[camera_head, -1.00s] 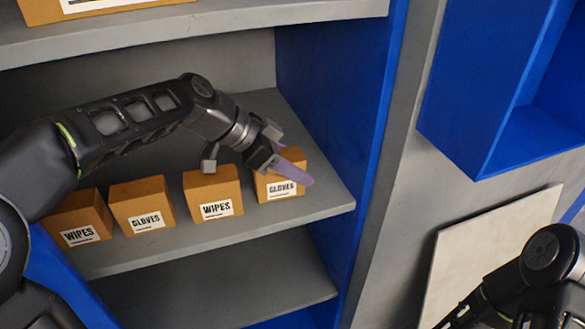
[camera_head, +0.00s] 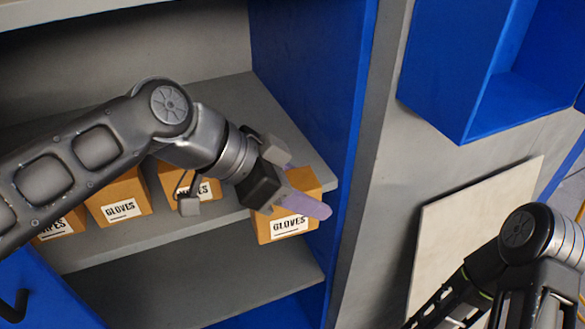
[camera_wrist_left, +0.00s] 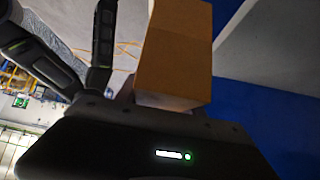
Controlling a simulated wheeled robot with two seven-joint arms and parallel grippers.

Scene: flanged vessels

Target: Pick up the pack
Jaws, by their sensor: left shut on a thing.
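The rightmost pack, an orange-brown box labelled "GLOVES" (camera_head: 290,226), is in my left gripper (camera_head: 293,190) at the right end of the middle shelf. The gripper is shut on it, with a purple finger across its top. The pack overhangs the shelf's front edge and looks slightly tilted. In the left wrist view the held pack (camera_wrist_left: 175,55) fills the top middle, and the fingers are mostly hidden.
Other boxes stand to the left on the shelf (camera_head: 160,236): a "WIPES" box (camera_head: 205,189), a "GLOVES" box (camera_head: 121,206) and one partly hidden by my arm (camera_head: 60,226). A blue side wall (camera_head: 315,80) rises close right of the pack. A blue bin (camera_head: 480,80) hangs further right.

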